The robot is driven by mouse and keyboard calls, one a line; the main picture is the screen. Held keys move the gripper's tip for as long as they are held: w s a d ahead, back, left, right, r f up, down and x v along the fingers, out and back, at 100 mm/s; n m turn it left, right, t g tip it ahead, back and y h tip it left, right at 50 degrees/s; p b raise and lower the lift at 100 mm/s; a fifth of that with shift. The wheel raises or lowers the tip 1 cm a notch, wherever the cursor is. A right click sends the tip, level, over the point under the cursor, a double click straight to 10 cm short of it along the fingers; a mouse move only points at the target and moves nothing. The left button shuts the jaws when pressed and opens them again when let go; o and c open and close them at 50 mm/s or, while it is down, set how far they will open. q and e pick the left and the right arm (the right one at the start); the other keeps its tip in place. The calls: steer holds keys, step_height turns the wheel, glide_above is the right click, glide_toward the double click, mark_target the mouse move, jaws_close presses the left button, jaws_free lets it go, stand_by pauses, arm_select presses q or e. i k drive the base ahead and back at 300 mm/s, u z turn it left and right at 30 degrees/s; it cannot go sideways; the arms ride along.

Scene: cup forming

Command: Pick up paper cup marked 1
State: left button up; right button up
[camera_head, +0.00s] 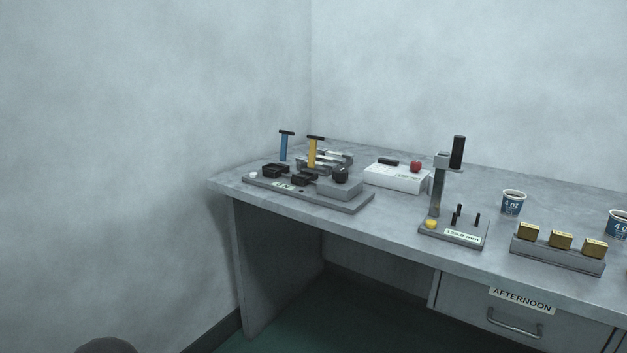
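A blue and white paper cup (513,203) stands upright on the grey table, right of the height gauge. Its label reads "4 OZ", and I can make out no number 1 on it. A second similar cup (617,224) is cut off by the right edge of the head view. I cannot tell which cup is marked 1. Neither of my grippers is in view.
The grey table (480,188) carries a fixture plate with blue and yellow handles (312,190), a white box (397,178) with a red knob, a height gauge (455,233) and a rack of brass blocks (557,253). A drawer (500,318) labelled "AFTERNOON" is shut.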

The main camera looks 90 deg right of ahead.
mark_target(512, 200)
steer(key=z, duration=0.2)
steer(key=k, duration=0.3)
steer(key=u, duration=0.95)
steer(key=i, duration=0.15)
steer(key=z, duration=2.45)
steer(key=i, duration=0.2)
steer(key=z, duration=1.55)
steer(key=i, duration=0.2)
steer(key=z, duration=0.8)
steer(key=k, duration=1.3)
steer(key=u, duration=0.4)
steer(key=i, duration=0.8)
steer(key=z, duration=0.35)
